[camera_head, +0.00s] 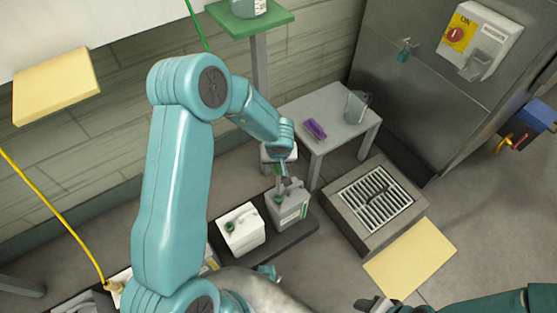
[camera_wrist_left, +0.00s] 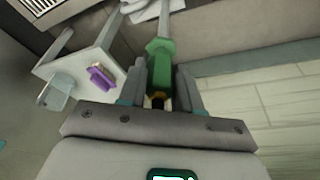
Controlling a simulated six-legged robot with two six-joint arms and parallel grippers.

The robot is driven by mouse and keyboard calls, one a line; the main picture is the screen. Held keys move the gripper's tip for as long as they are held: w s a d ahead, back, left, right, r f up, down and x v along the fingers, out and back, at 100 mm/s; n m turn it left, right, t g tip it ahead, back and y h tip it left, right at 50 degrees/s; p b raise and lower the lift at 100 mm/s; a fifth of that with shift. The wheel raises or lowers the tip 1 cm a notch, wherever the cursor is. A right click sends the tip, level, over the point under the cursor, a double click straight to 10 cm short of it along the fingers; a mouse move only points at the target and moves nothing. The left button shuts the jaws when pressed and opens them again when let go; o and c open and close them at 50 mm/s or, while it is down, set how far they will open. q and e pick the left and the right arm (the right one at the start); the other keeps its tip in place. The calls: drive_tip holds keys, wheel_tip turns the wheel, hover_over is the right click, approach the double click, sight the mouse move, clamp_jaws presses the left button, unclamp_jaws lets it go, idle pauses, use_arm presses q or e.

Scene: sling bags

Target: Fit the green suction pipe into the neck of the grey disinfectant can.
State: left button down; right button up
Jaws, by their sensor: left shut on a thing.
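The grey disinfectant can (camera_head: 291,207) stands on a dark low platform, with its neck on top below my left gripper. My left gripper (camera_head: 279,164) is above this can in the head view. In the left wrist view the gripper (camera_wrist_left: 163,88) is shut on the green suction pipe (camera_wrist_left: 159,60), a green grip with a grey tube (camera_wrist_left: 153,20) running away from it. Whether the tube's far end is in the neck or above it, I cannot tell. My right gripper (camera_head: 372,304) is at the bottom edge, away from the can; its jaw state is unclear.
A white can (camera_head: 241,230) stands close left of the grey can on the dark platform (camera_head: 266,240). A small table (camera_head: 345,121) holds a purple object (camera_head: 315,129) and a clear jug (camera_head: 356,107). A floor drain (camera_head: 377,198) lies to the right.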

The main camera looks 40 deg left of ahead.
sight(279, 184)
use_arm(q)
drive_tip(key=shift+f+b, duration=3.8)
drive_tip(key=shift+f, duration=3.25)
drive_tip(key=shift+f+b, duration=1.55)
drive_tip(key=shift+f, duration=1.15)
drive_tip(key=c, duration=0.7)
unclamp_jaws()
